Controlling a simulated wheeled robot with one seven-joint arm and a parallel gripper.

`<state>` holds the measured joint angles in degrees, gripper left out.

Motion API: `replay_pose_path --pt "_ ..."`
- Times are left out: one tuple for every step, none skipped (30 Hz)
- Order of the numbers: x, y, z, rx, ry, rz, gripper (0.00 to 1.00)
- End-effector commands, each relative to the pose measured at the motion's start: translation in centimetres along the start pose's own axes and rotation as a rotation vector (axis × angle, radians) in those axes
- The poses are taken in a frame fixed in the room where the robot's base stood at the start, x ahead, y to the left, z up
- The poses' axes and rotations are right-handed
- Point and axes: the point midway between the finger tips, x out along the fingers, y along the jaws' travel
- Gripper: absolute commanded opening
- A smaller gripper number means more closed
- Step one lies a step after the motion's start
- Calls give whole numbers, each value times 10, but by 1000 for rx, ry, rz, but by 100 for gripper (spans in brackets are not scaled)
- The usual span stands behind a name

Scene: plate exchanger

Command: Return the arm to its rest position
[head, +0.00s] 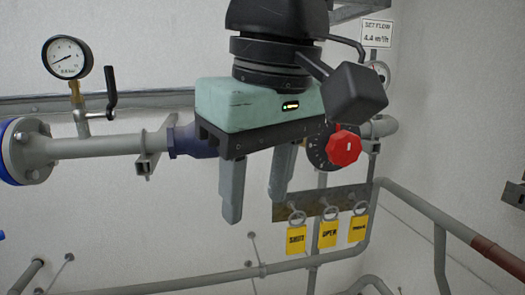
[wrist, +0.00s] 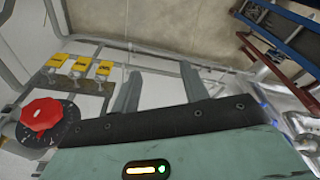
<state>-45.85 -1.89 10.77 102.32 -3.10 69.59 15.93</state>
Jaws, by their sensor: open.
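My gripper (head: 254,205) hangs in the middle of the head view, fingers pointing down. Its two grey fingers are apart with nothing between them. It is in front of the pipe line and covers part of it. In the wrist view the two fingers of my gripper (wrist: 160,90) stand apart and empty, with pipes and floor beyond. A red knob (head: 343,149) on a black dial shows just right of my gripper in the head view, apart from the fingers. The red knob (wrist: 41,114) is at the left in the wrist view.
A gauge (head: 68,58) with a black-handled valve stands on the left pipe (head: 100,145). Yellow tags (head: 328,235) hang from a plate below the dial. A "SET FLOW" sign (head: 377,33) is at upper right. A lower pipe (head: 200,279) crosses beneath. A blue ladder-like frame (wrist: 290,25) lies beyond.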

Motion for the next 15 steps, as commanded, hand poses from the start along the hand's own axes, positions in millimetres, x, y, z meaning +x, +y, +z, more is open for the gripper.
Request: replay_pose_path --pt "28 11 16 5 -30 -5 45" --pt "43 16 25 3 -40 -11 45" --pt "63 22 38 4 -56 -19 45" --pt "77 27 49 6 -67 -23 45" --pt "91 32 60 9 -77 -29 45" --pt "108 38 75 12 -90 -34 45" --pt "119 42 87 17 -99 -38 45" --pt "130 46 98 21 -106 -40 45" --pt "143 51 113 27 -115 -43 45" --pt "151 54 124 33 -122 -45 45" --pt "159 57 134 35 -128 -46 45" --pt "167 61 145 41 -134 -47 45" --pt "172 63 153 44 -138 -47 45" --pt "176 65 160 48 -141 -47 45" --pt "181 66 167 50 -144 -47 45"
